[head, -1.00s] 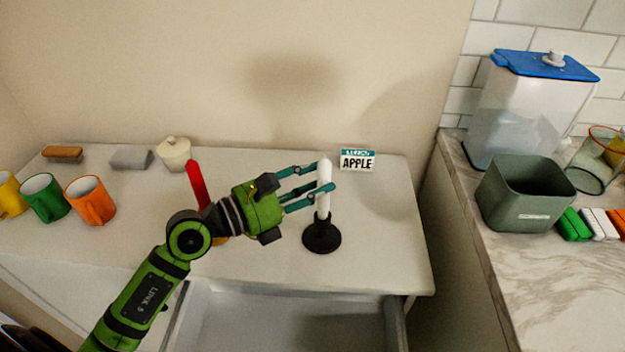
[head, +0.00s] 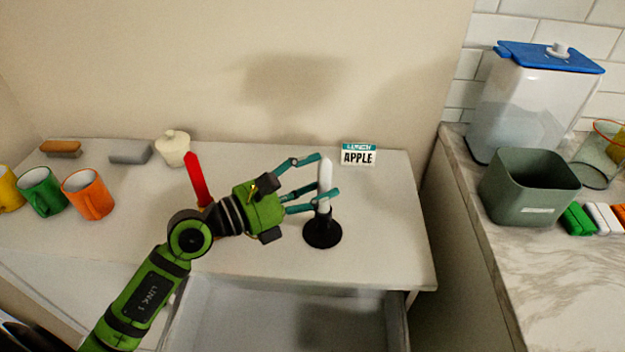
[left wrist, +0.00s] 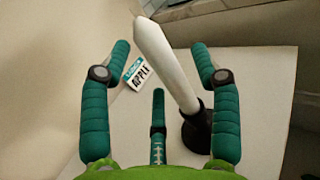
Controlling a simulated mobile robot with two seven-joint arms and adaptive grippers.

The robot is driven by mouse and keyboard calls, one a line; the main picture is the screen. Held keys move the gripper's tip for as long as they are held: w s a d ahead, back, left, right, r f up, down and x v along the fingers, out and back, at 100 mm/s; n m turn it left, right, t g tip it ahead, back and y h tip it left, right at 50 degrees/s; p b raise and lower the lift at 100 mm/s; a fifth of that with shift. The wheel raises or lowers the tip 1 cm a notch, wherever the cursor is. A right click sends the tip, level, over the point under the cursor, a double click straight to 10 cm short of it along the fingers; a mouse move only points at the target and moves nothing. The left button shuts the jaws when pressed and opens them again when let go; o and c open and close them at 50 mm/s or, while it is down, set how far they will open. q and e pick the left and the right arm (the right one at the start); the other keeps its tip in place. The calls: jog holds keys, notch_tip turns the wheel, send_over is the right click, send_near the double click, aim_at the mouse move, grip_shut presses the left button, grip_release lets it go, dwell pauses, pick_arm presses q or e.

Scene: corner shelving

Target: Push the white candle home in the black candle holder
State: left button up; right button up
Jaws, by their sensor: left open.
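The white candle (head: 325,172) stands upright with its lower end in the black candle holder (head: 322,231) on the white tabletop. My left gripper (head: 320,180) comes in from the left, open, with its teal fingers spread around the candle's upper part. In the left wrist view the candle (left wrist: 166,62) rises between the spread fingers, and the holder (left wrist: 196,128) shows partly behind the right finger. A gap shows between the candle and each side finger there. How deep the candle sits in the holder cannot be told. My right gripper is not in view.
A red candle (head: 196,178) stands behind my left wrist. The apple sign (head: 358,156) is behind the holder. Mugs, including an orange one (head: 88,195), stand at left. An open drawer (head: 290,315) lies below the table's front. A marble counter with a green bin (head: 528,190) is at right.

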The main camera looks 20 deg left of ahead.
pick_arm(q)
jog(key=v, duration=1.2)
